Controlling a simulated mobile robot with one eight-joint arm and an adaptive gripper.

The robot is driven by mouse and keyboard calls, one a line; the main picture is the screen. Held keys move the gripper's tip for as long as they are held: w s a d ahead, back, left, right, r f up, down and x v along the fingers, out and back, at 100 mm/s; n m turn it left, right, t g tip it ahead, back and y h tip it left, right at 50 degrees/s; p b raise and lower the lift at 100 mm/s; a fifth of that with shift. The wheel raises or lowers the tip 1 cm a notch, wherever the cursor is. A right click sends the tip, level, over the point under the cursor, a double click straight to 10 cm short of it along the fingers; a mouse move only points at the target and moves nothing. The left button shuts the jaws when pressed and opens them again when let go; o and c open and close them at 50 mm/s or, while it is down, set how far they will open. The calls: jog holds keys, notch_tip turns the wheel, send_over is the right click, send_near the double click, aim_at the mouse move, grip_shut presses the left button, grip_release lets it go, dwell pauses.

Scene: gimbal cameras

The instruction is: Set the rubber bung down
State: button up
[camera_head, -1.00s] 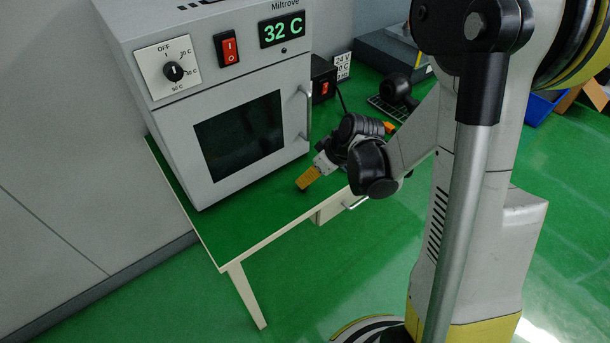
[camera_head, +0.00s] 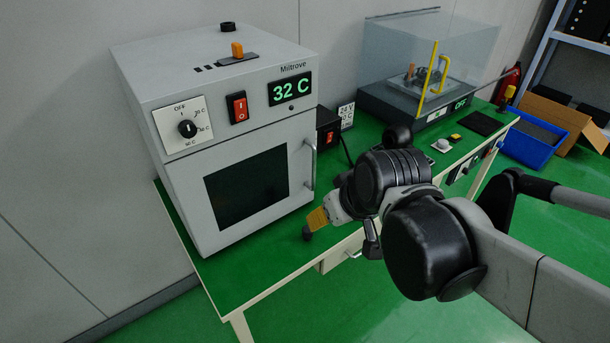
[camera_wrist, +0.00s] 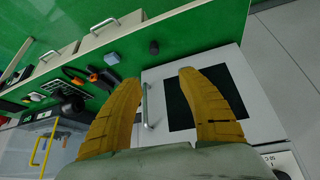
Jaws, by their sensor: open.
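A small dark bung (camera_head: 307,233) stands on the green bench top in front of the oven, near the bench's front edge. It also shows in the wrist view (camera_wrist: 154,47), apart from the fingers and beyond their tips. My gripper (camera_head: 318,217) has yellow fingers and appears just above and beside the bung in the head view. In the wrist view my gripper (camera_wrist: 159,78) is open, with nothing between its fingers.
The grey oven (camera_head: 250,185), reading 32 C, stands close on the left. A black power box (camera_head: 327,128) is beside it. A clear-covered machine (camera_head: 425,80) stands at the back right. A blue-grey block (camera_wrist: 111,58) lies on the bench in the wrist view.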

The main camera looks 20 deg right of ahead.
jog(key=shift+m+t+h, duration=0.3)
jog(key=shift+m+t, duration=0.1)
jog(key=shift+m, duration=0.3)
jog(key=s, duration=0.1)
jog(key=s+r, duration=0.1)
jog(key=s, duration=0.2)
jog(key=shift+a+r, duration=0.25)
jog(key=shift+r, duration=0.1)
